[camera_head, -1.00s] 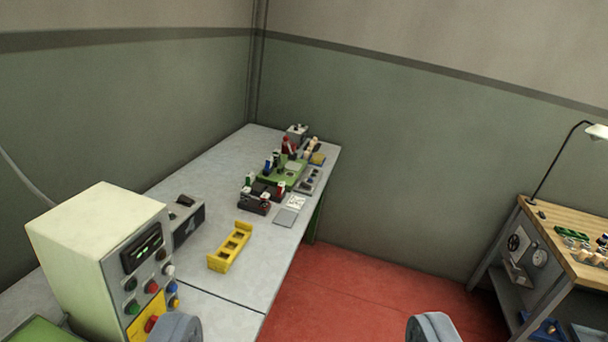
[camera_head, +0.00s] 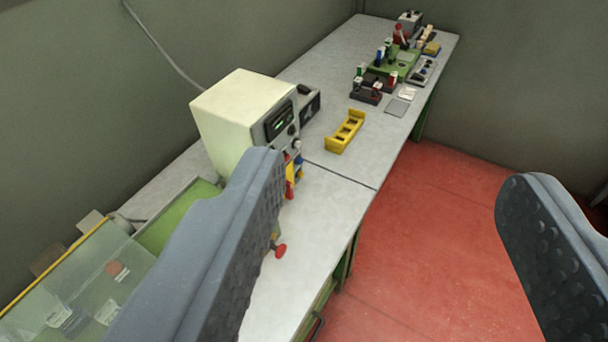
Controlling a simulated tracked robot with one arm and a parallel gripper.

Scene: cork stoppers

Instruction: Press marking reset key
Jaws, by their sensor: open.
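A cream control box (camera_head: 243,112) stands on the grey bench, left of centre. Its front has a dark display (camera_head: 279,122) with green digits and coloured buttons below it. I cannot tell which button is the marking reset key; no label is readable. My gripper (camera_head: 393,172) is open and empty, with its two grey fingers wide apart. The left finger rises in front of the box and hides the lower part of its button face. The right finger is over the red floor. I cannot tell how far the fingers are from the box.
A yellow slotted rack (camera_head: 345,132) lies on the bench beyond the box. A green fixture (camera_head: 394,66) and small devices stand at the far end. A clear-covered case (camera_head: 75,285) is at lower left. A red knob (camera_head: 280,251) sits beside the left finger. Red floor (camera_head: 425,240) is open on the right.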

